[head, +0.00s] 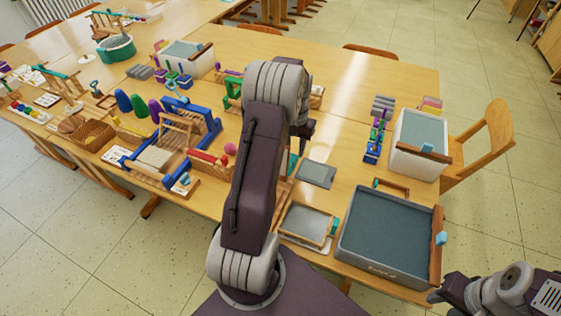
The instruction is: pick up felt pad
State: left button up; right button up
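A flat grey rectangle (316,173), which looks like the felt pad, lies on the wooden table just right of my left arm. My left gripper (304,131) is mostly hidden behind its own arm; only a dark part shows, a little beyond the grey rectangle and apart from it in the picture. Its fingers cannot be made out. My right gripper (438,296) is at the bottom right corner, beside the table's front edge and near the large grey tub. Whether it is open or shut does not show clearly.
A large grey tub (343,250) and a framed screen (283,222) stand at the front edge. A white bin (393,160) stands at the right edge, by a wooden chair (495,125). A blue loom-like frame (212,125) and small tools crowd the left. The back right table is clear.

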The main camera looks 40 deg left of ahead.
pick_arm(q)
jog(key=shift+w+f, duration=0.1)
jog(key=shift+f, duration=0.25)
notch_tip(320, 180, down, 4)
jog(key=shift+f+b, duration=0.1)
jog(key=shift+b, duration=0.25)
jog(key=shift+f, duration=0.15)
grip_shut()
notch_tip(320, 180, up, 10)
jog(key=p, duration=0.1)
